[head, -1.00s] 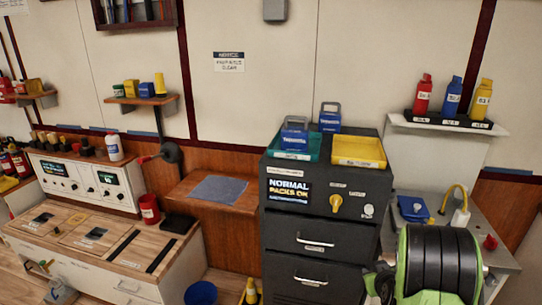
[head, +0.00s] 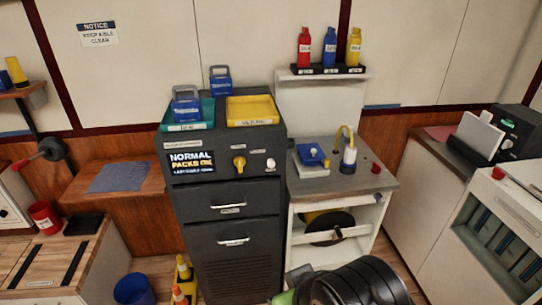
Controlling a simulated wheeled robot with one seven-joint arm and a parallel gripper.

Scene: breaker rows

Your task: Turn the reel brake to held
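A reel (head: 328,226), dark with a yellow part, sits in the open bay under the grey-topped counter. A red knob (head: 376,168) stands on the counter's right side. My arm, black and ribbed with a green part, shows at the bottom edge, below the bay and in front of it. My gripper's fingers do not show.
A dark drawer cabinet (head: 230,205) with a yellow knob (head: 239,163) stands left of the bay. A white rack unit (head: 500,230) is at right.

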